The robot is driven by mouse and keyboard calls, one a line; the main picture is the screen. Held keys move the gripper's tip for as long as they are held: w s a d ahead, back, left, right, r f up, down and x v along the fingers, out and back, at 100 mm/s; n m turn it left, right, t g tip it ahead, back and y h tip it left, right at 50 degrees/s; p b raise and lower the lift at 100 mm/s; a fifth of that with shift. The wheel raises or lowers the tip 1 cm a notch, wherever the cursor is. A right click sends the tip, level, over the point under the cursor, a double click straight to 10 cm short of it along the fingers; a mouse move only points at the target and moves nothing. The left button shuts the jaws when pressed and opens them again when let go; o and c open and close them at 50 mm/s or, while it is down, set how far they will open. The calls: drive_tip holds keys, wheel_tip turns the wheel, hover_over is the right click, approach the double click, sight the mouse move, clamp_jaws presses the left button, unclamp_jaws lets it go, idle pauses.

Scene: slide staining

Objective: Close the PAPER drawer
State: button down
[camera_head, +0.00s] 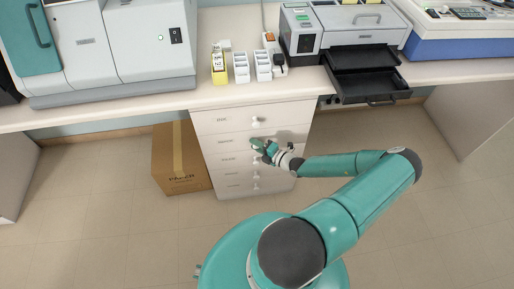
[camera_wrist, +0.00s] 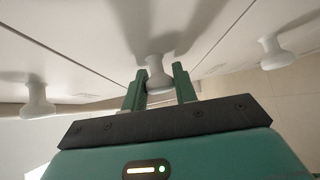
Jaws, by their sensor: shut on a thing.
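The white drawer cabinet (camera_head: 208,150) stands under the bench with a stack of labelled drawers. The top label reads INK; the lower labels are too small to read surely, so I cannot tell which is PAPER. My gripper (camera_head: 262,148) is at the second drawer front from the top and hides its knob. In the wrist view my gripper (camera_wrist: 159,80) has a green finger on each side of a white round knob (camera_wrist: 156,64) and is shut on it. Other knobs show to the left (camera_wrist: 38,100) and right (camera_wrist: 271,52). No drawer is clearly seen standing out.
A cardboard box (camera_head: 180,160) stands on the floor left of the cabinet. A printer (camera_head: 345,35) with a black tray (camera_head: 368,88) jutting past the bench edge is at upper right. Floor in front is free.

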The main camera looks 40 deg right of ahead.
drive_tip(key=c, duration=1.2)
unclamp_jaws()
drive_tip(key=shift+w+d, duration=0.2)
drive_tip(key=shift+o, duration=0.3)
drive_tip(key=shift+r, duration=0.2)
drive_tip(key=v, duration=1.4)
drive_tip(key=shift+f, duration=0.2)
drive_tip(key=shift+a, duration=0.2)
